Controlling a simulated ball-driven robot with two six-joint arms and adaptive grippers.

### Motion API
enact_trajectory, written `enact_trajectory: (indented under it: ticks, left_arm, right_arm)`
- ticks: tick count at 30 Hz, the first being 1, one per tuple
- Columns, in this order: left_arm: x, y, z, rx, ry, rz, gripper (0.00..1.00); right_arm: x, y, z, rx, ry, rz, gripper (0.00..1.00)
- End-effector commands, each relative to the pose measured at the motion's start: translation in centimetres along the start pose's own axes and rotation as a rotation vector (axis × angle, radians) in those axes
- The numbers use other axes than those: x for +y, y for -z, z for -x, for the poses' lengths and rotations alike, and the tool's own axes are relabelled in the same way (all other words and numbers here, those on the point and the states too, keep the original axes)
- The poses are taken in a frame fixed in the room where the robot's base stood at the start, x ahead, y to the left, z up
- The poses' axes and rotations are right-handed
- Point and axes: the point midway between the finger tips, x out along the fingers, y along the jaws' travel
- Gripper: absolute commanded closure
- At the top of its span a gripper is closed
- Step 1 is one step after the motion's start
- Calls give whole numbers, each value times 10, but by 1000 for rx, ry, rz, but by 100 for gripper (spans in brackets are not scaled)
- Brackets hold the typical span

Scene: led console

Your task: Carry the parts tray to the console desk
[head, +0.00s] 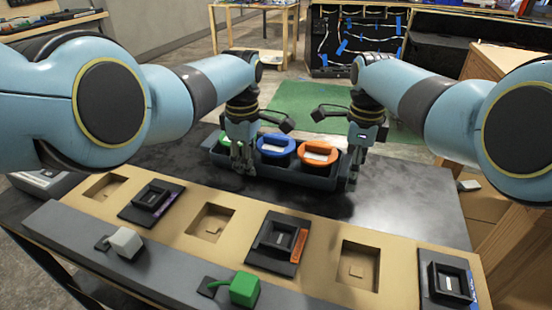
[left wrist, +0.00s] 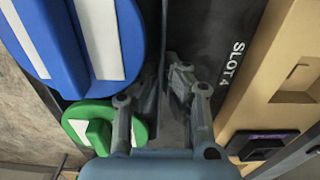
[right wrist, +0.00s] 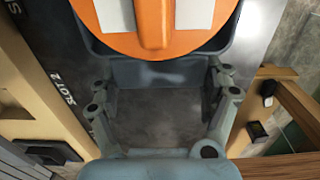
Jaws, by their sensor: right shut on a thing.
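The parts tray (head: 297,178) is a long dark grey tray on the black desk top, holding round green, blue (head: 276,147) and orange (head: 317,152) parts. My left gripper (head: 243,165) is at the tray's near side, by the green part (head: 225,141). In the left wrist view its fingers (left wrist: 165,85) stand apart on either side of the tray's wall. Whether the tray touches the desk is unclear.
In front of the tray, a tan console panel (head: 165,218) has square recesses and black modules (head: 276,243). A white block (head: 126,242) and a green block (head: 244,289) sit on the near ledge. The black desk top (head: 415,205) is bare at right. Wooden boxes stand beyond it.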

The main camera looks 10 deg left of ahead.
Motion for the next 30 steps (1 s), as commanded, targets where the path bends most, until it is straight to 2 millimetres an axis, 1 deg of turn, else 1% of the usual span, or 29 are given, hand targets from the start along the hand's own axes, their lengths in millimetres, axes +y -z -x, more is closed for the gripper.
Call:
enact_trajectory:
  ticks: [5,11,30]
  left_arm:
    - [0,0,4,2,-2,0,100]
    - [1,1,22,3,-4,0,100]
    - [3,1,116,6,-13,0,100]
  right_arm:
    - [-1,-1,6,-3,4,2,65]
    - [-2,-2,24,-4,7,2,65]
    - [-4,-2,118,-8,18,2,65]
